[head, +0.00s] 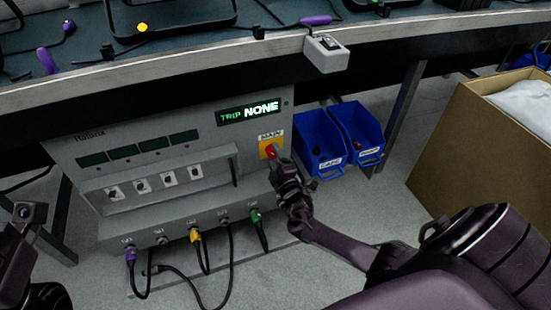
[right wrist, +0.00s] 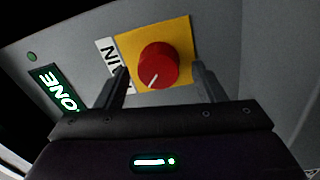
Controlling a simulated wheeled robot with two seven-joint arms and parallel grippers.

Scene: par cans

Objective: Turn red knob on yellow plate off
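The red knob (right wrist: 158,65) sits on a square yellow plate (right wrist: 183,32) on the grey cabinet's front. A white pointer line shows on the knob's face, toward the lower left in the right wrist view. In the head view the yellow plate (head: 265,143) and a bit of the red knob (head: 271,153) show beside my right gripper (head: 276,160). In the right wrist view the fingers of my right gripper (right wrist: 160,80) are apart, one on each side of the knob, with gaps between. Dark parts of my left arm show at the lower left; its fingers cannot be made out.
The grey cabinet (head: 85,180) has a display (head: 249,112) reading "TRIP NONE", a row of switches and plugged cables below. Blue bins (head: 318,140) stand right of it. A cardboard box (head: 470,145) stands at the right. A workbench edge (head: 200,55) runs above.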

